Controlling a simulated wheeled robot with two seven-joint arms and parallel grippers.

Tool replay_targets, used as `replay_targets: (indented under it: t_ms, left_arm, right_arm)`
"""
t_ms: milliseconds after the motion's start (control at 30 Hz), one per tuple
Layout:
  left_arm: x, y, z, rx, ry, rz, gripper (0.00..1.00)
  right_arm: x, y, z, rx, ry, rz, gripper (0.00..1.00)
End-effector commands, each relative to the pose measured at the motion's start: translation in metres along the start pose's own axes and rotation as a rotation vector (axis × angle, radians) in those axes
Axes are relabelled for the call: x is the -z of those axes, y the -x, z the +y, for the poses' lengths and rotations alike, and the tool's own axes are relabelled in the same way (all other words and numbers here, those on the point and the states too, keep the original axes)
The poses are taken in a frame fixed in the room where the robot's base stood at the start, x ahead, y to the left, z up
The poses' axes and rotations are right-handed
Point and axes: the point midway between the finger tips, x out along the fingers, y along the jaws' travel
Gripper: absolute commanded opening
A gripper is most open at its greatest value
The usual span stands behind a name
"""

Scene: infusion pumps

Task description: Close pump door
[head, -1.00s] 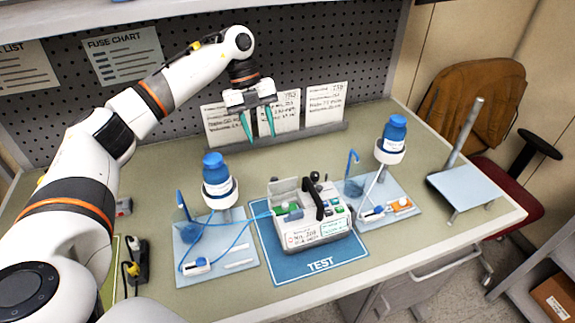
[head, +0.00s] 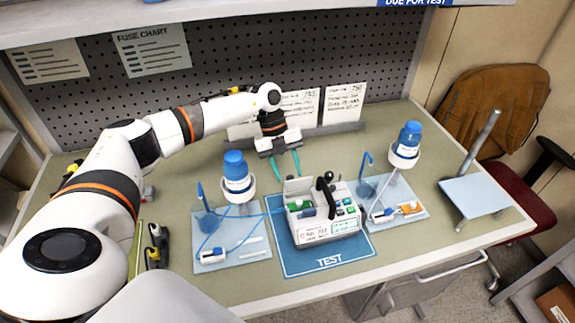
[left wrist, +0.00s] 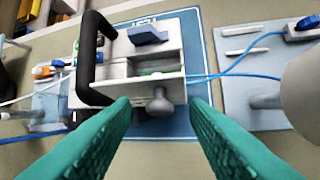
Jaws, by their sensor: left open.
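The infusion pump (head: 328,229) stands on the blue TEST mat (head: 297,263). Its door (head: 298,186) is a grey upright flap at the back left of the pump, and the compartment in front of it is open. In the left wrist view the door (left wrist: 115,92) shows from behind, with a round grey knob (left wrist: 160,103) on it. My left gripper (head: 287,178) is open and empty, just behind the door, pointing down. In the left wrist view its green fingers (left wrist: 160,104) lie on either side of the knob, apparently not touching it. My right gripper is not in view.
A black handle (head: 324,192) rises beside the open compartment. A blue bottle on a stand (head: 237,178) is left of the pump, with blue tubing reaching the pump. Another bottle stand (head: 406,148) is at right. The pegboard (head: 250,60) closes off the back.

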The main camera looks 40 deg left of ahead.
Motion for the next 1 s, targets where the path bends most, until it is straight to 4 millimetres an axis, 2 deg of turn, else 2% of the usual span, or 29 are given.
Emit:
replay_targets:
  t_ms: [300, 500, 567, 1000]
  left_arm:
    - [0.0001, -0.0026, -0.0002, 0.0, 0.0, 0.0, 0.4]
    - [0.0001, -0.0023, -0.0001, 0.0, 0.0, 0.0, 0.07]
    - [0.0002, -0.0022, -0.0002, 0.0, 0.0, 0.0, 0.0]
    - [-0.0085, -0.0019, 0.0006, 0.013, -0.019, 0.093, 0.0]
  right_arm:
    - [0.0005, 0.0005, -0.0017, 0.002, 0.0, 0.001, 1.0]
    - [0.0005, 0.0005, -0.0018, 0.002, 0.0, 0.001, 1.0]
    - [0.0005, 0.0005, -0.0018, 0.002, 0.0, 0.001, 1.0]
    - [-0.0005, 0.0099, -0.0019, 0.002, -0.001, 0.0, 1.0]
